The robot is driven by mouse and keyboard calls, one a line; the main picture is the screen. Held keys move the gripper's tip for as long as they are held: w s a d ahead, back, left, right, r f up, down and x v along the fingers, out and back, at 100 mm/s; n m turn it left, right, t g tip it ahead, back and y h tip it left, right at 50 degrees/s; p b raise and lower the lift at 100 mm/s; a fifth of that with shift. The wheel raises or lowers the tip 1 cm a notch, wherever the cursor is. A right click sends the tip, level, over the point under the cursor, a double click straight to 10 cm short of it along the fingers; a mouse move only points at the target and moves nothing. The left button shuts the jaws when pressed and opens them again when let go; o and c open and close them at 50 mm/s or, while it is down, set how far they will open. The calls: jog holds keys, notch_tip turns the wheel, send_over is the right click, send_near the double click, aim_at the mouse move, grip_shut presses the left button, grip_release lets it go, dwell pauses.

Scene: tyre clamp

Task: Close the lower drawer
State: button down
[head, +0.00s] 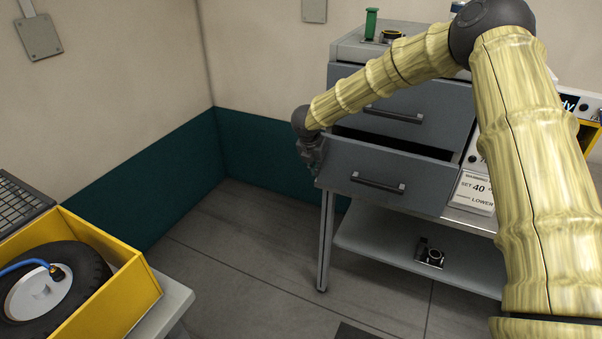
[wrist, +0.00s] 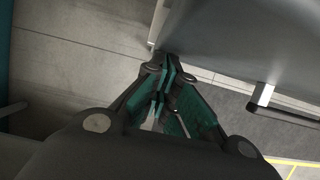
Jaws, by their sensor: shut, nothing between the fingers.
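The lower drawer (head: 375,178) of the grey cabinet stands pulled out, with a dark gap above its front panel. Its dark bar handle (head: 378,183) is at the middle of the front. The upper drawer (head: 405,108) sits above it. My gripper (head: 313,168) is at the left end of the lower drawer's front, with its fingers shut and empty. In the wrist view the shut fingertips (wrist: 170,65) are beside the grey drawer front (wrist: 235,45), and the handle (wrist: 265,97) is to their right. I cannot tell whether the fingertips touch the panel.
The cabinet stands on a table with a lower shelf (head: 400,247) holding a small dark device (head: 430,254). A yellow box (head: 135,285) with a tyre (head: 60,278) is at lower left. The floor (head: 230,250) between them is clear. A green object (head: 371,22) stands on top of the cabinet.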

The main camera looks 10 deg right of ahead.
jog(key=shift+w+d, duration=0.5)
jog(key=shift+w, duration=0.05)
jog(key=shift+s+a, duration=0.1)
